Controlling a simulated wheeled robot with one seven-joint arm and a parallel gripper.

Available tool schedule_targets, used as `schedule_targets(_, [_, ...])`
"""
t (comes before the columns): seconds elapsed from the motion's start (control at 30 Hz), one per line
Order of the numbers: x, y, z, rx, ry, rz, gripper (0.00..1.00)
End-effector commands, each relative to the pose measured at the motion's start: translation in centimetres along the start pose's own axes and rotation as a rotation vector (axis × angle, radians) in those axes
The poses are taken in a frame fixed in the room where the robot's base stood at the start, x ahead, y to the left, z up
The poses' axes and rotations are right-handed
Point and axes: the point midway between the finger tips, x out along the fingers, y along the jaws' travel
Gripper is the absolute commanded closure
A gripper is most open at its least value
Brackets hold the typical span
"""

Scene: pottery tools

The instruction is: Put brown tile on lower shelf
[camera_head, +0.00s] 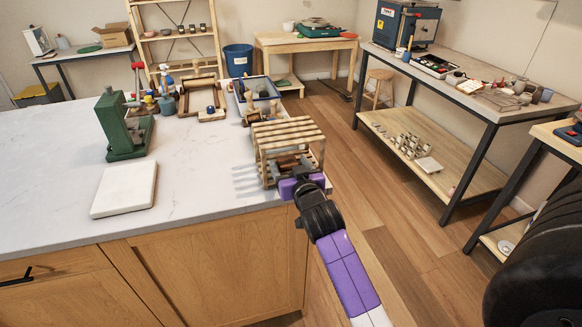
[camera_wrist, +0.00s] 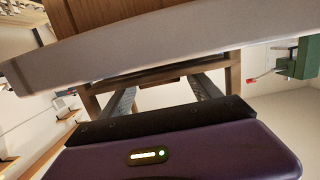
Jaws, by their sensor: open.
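A small slatted wooden rack (camera_head: 286,131) stands on the near right corner of the white counter. A brown piece, likely the brown tile (camera_head: 289,162), shows low inside the rack, under its top slats. Its exact resting surface is hard to make out. My gripper (camera_head: 294,171) reaches into the rack from the near side at the lower level. In the wrist view my gripper's two fingers (camera_wrist: 164,87) are apart, pointing between the rack's posts (camera_wrist: 235,73). A strip of brown shows beyond the fingertips, and I cannot tell whether they touch it.
The counter (camera_head: 190,195) carries a white slab (camera_head: 125,189), a green press (camera_head: 123,125) and grey tools (camera_head: 245,180) just left of the rack. Several tools stand behind. The counter's right edge is close to the rack, with open floor (camera_head: 370,190) beyond.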

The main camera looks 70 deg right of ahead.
Motion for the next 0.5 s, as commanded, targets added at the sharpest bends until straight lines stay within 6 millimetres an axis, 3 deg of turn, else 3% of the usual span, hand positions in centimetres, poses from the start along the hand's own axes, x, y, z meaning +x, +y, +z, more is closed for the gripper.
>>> schedule_targets(0.17, [-1.1, 0.0, -0.1, -0.001, -0.001, 0.000, 0.28])
schedule_targets(0.5, [-7.9, 0.0, 0.0, -0.002, -0.001, 0.000, 0.28])
